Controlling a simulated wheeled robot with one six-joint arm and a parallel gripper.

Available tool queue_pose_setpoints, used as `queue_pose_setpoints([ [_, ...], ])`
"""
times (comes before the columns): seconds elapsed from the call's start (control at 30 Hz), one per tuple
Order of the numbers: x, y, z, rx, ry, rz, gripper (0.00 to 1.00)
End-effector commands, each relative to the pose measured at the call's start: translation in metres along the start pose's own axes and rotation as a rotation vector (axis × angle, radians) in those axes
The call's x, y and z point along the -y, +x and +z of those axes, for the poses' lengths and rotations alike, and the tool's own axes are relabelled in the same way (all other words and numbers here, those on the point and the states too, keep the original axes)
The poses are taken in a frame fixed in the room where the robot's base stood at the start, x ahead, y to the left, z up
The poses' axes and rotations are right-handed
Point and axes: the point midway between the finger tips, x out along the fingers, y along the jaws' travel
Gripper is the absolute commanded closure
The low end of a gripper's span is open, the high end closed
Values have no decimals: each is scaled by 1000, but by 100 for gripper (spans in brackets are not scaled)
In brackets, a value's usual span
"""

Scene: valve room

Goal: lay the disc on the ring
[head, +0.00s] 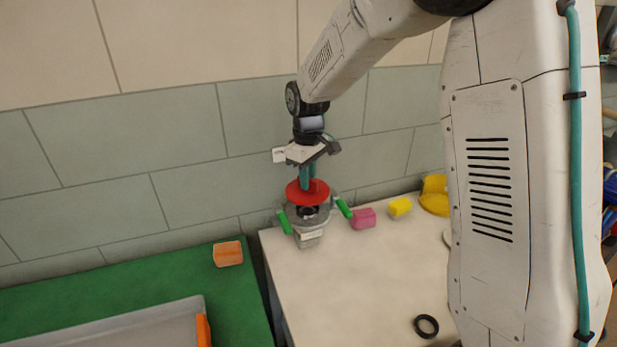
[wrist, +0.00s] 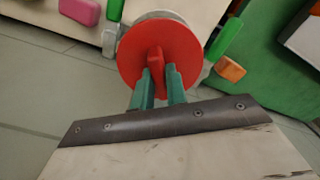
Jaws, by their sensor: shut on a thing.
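The red disc (head: 308,192) has an upright tab on top. My gripper (head: 307,178) is shut on that tab, with its teal fingers pointing down. In the wrist view the disc (wrist: 160,38) fills the top middle, and my gripper (wrist: 158,78) pinches its tab. Below the disc in the head view stands a grey metal body with a dark round opening, the ring (head: 307,212), with green handles on both sides. The disc appears above the ring and apart from it. In the wrist view the disc hides most of the ring.
A pink block (head: 363,219), a yellow block (head: 400,206) and a yellow object (head: 435,196) stand right of the ring. A black ring (head: 426,326) lies on the pale table (head: 345,285). An orange block (head: 228,254) and a grey tray (head: 130,330) are on the green surface at left.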

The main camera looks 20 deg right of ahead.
Motion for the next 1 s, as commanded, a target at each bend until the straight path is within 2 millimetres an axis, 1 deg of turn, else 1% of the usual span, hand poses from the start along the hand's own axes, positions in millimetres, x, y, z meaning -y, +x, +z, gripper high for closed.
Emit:
queue_pose_setpoints([
  [0.57,0,1,-1,-1,0,0,100],
  [1.0,1,20,-1,1,0,0,100],
])
